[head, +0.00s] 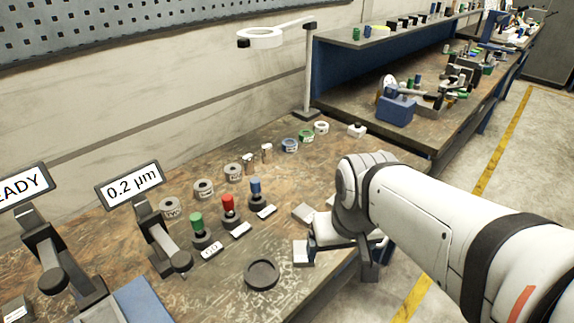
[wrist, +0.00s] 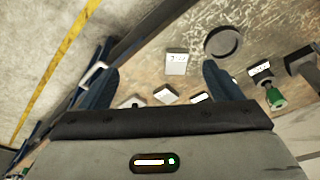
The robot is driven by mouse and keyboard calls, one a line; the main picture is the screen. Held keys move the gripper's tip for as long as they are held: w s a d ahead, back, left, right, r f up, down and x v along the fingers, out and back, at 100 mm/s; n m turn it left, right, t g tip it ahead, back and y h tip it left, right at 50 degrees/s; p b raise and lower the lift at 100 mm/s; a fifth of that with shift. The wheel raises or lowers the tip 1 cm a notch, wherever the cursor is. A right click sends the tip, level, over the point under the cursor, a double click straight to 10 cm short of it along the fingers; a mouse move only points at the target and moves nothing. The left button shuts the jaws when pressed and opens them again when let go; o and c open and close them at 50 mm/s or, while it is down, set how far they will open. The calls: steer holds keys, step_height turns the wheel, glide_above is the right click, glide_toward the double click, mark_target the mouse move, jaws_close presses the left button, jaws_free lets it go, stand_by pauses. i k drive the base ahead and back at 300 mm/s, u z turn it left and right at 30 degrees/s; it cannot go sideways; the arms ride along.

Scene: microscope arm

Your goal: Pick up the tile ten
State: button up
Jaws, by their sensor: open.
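Several small pale tiles lie on the worn brown bench. One tile (wrist: 177,63) with a dark marking lies between and beyond my gripper's fingers in the wrist view; I cannot read the marking surely, so I cannot tell if it is tile ten. In the head view a pale tile (head: 302,253) shows beside my gripper, and another (head: 303,213) lies farther back. Other tiles (wrist: 163,92) sit close to the gripper's body in the wrist view. My gripper (wrist: 158,72) is open and empty, its two dark blue fingers apart. In the head view my arm hides part of this area.
A round black dish (head: 261,275) is left of the tiles. Green (head: 199,230), red (head: 229,208) and blue (head: 256,190) handled pieces stand behind with labels. Tape rolls (head: 204,189) line the back. A magnifier lamp stand (head: 308,75) rises behind. The bench edge is near my arm.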

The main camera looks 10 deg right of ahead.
mark_target(304, 214)
steer(key=u, duration=3.2)
steer(key=k, duration=1.7)
steer(key=z, duration=1.35)
steer(key=i, duration=0.95)
steer(key=z, duration=0.05)
